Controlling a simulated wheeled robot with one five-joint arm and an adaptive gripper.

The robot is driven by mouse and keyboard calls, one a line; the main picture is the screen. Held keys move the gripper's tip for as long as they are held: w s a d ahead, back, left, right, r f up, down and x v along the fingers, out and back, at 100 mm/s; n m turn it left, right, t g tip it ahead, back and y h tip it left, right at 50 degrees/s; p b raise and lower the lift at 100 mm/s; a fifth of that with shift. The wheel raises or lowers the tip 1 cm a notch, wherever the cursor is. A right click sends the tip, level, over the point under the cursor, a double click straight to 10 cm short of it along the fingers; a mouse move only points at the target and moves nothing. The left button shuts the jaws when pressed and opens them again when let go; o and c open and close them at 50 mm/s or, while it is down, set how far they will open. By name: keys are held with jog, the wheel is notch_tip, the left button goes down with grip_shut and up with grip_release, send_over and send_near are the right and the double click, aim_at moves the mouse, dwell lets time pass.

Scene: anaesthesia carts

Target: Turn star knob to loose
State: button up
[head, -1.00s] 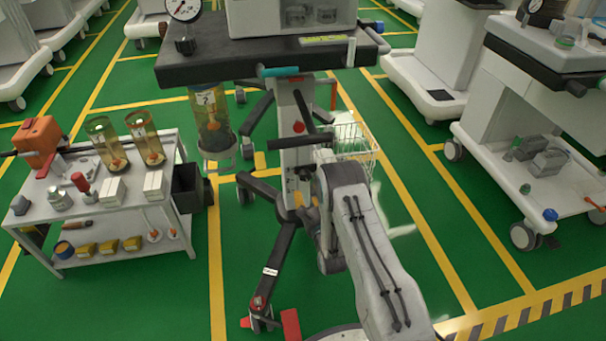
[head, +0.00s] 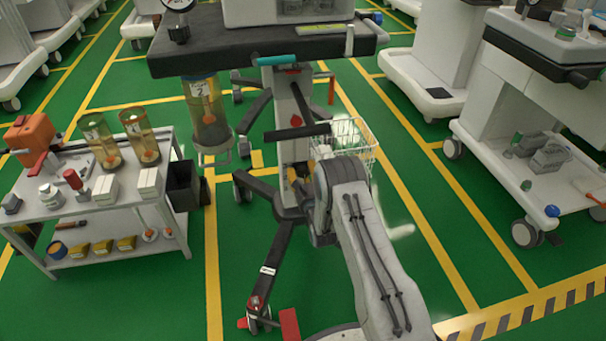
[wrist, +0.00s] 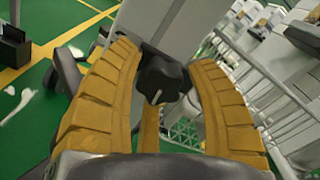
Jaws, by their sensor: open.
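The star knob (wrist: 160,78) is black with a pale line on its face and sits on the grey column of a cart in the wrist view. My gripper (wrist: 162,58) has yellow ribbed fingers, spread apart on the left and right of the knob. The knob lies in the gap between them, and I see space on both sides of it. In the head view the grey column (head: 283,150) stands under the cart's dark top (head: 240,45). My own arm hides most of my gripper there, and I cannot make out the knob.
A wire basket (head: 352,143) hangs right of the column and shows in the wrist view (wrist: 265,95). A jar (head: 207,118) hangs left. A small trolley (head: 105,205) with containers stands left, beside a black bin (head: 188,184).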

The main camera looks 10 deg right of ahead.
jog(key=shift+o, duration=0.2)
jog(key=shift+w, duration=0.1)
jog(key=c, duration=1)
jog(key=shift+o, duration=0.2)
jog(key=shift+r+n, duration=0.1)
jog(key=shift+n, duration=2.9)
jog(key=shift+a, duration=0.1)
jog(key=o, duration=0.9)
